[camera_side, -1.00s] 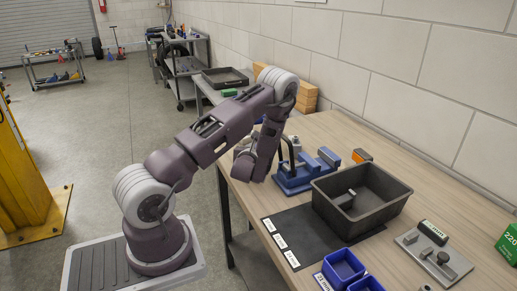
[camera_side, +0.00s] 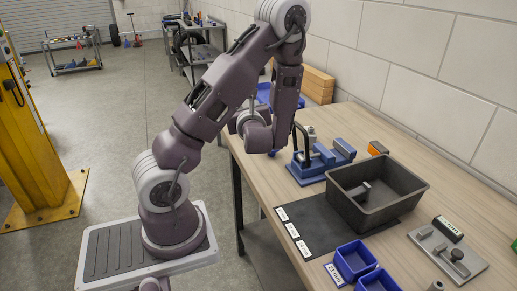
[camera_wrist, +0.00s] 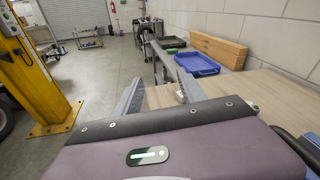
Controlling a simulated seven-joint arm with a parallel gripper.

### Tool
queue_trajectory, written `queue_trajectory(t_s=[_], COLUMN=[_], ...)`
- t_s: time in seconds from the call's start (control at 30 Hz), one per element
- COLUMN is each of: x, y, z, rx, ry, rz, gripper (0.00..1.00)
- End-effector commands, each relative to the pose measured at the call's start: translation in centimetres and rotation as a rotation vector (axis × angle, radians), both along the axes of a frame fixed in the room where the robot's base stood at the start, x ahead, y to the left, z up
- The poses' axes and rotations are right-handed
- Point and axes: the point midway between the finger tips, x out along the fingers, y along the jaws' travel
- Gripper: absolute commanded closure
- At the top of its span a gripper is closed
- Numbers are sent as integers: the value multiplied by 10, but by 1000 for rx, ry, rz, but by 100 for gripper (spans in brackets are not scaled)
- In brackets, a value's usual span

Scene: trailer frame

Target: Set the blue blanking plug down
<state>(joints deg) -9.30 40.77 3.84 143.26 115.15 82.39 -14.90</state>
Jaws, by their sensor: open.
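My gripper (camera_wrist: 160,84) shows in the wrist view with its two grey fingers spread wide and no object clearly held between them. In the side view the hand is mostly hidden behind my own wrist, near the bench's left edge. I cannot make out the blue blanking plug for certain; a small blue spot (camera_side: 272,153) shows just below my wrist in the side view, too small to identify. A small pale, grey-ended part (camera_wrist: 181,96) stands on the bench beside the right finger in the wrist view.
A blue clamp fixture (camera_side: 322,160) stands on the wooden bench. A dark grey bin (camera_side: 343,207) sits on the black mat (camera_side: 300,216). Small blue bins (camera_side: 354,262) are in front. A blue tray (camera_wrist: 197,65) and wooden blocks (camera_wrist: 222,49) lie beyond my fingers. Bench space near the wall is clear.

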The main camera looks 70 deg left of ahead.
Motion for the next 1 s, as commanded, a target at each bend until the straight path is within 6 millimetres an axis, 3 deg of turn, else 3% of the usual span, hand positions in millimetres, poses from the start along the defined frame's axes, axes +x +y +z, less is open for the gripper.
queue_trajectory(t_s=[0.03,0.1,0.17,0.23,0.37,0.4,0.5,0.6,0.67,1.0], x=[-30,-80,-115,-139,-132,-124,-109,-103,-102,-102], y=[-7,-30,-62,-113,-221,-251,-306,-333,-339,-340], z=[27,44,43,29,18,24,47,66,71,72], rx=[-21,-113,-249,-473,-995,-1150,-1461,-1631,-1672,-1675], ry=[-115,-288,-454,-654,-976,-1047,-1161,-1208,-1216,-1216], rz=[136,356,532,708,908,935,963,967,970,975], gripper=[52,52,52,52,52,52,52,52,52,52])
